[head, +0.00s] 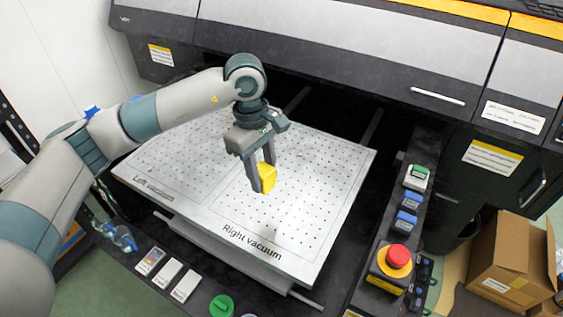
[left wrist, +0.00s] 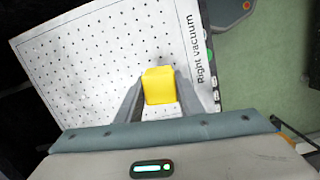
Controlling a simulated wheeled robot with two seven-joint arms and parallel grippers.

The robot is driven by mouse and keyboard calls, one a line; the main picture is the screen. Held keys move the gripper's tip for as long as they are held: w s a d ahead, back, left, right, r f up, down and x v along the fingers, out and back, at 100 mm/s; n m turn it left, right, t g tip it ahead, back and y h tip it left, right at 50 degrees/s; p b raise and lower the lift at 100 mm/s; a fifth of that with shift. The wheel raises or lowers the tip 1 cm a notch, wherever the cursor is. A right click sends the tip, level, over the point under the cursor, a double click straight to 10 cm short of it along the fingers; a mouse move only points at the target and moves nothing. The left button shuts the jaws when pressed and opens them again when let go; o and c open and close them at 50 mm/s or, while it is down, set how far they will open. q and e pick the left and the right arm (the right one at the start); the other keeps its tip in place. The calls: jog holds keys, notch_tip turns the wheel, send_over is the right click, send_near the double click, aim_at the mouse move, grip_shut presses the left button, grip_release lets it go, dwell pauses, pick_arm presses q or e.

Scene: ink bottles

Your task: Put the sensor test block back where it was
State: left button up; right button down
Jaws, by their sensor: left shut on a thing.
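The sensor test block is a small yellow block (head: 267,178). My left gripper (head: 263,181) is shut on it, over the right half of the perforated metal plate (head: 318,160). In the left wrist view the yellow block (left wrist: 158,86) sits between both fingers of my left gripper (left wrist: 158,95), with the plate (left wrist: 80,60) behind it. I cannot tell whether the block touches the plate or hangs just above it. My right gripper is not in view.
The plate reads "Left vacuum" and "Right vacuum". A red emergency stop button (head: 398,257) and blue and green buttons stand on the right rail. Pale small panels (head: 168,273) and a green knob (head: 221,306) are on the front rail. A cardboard box (head: 508,265) stands at right.

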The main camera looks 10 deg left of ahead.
pick_arm(q)
jog(key=s+a+m+y, duration=0.1)
jog(key=s+a+m, duration=0.6)
jog(key=s+m, duration=0.3)
jog(key=shift+a+f+m+g, duration=0.15)
jog(key=shift+a+m+g, duration=0.25)
jog(key=shift+m, duration=0.8)
